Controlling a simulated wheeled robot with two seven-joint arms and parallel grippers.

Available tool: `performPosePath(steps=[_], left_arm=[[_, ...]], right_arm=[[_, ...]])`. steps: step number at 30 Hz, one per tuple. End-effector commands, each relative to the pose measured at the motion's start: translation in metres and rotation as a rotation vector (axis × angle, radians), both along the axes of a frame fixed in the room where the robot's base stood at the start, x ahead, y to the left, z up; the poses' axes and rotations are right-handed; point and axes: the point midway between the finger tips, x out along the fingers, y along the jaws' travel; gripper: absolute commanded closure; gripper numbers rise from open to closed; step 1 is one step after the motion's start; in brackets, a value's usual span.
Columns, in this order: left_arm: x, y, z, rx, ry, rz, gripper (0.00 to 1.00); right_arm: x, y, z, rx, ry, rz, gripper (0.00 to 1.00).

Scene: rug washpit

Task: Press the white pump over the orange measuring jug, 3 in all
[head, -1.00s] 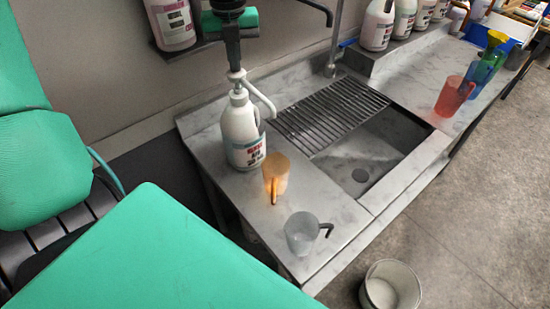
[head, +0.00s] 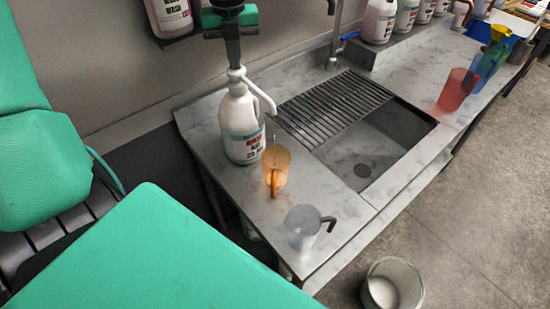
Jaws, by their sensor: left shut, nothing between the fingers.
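A thin streak runs from the spout into the jug. My left gripper (head: 234,63) points down from above, shut and empty, with its tips at the pump head; they appear to touch it. My right gripper is out of view.
A clear jug (head: 301,228) with a dark handle stands at the counter's front. A sink (head: 372,150) with a slatted rack (head: 333,108) lies to the right. Red (head: 455,90) and blue jugs stand beyond it. A bucket (head: 391,286) is on the floor.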

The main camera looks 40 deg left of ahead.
Motion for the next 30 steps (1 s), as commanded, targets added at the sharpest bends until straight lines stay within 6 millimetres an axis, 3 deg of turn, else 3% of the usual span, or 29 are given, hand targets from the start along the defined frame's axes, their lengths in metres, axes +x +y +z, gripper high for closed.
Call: performPosePath(steps=[8,30], left_arm=[[-0.001,0.000,0.002,-0.001,0.004,0.000,1.00],[-0.001,0.000,0.039,-0.002,0.002,0.000,1.00]], right_arm=[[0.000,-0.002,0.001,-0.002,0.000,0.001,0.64],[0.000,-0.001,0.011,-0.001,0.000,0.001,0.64]])
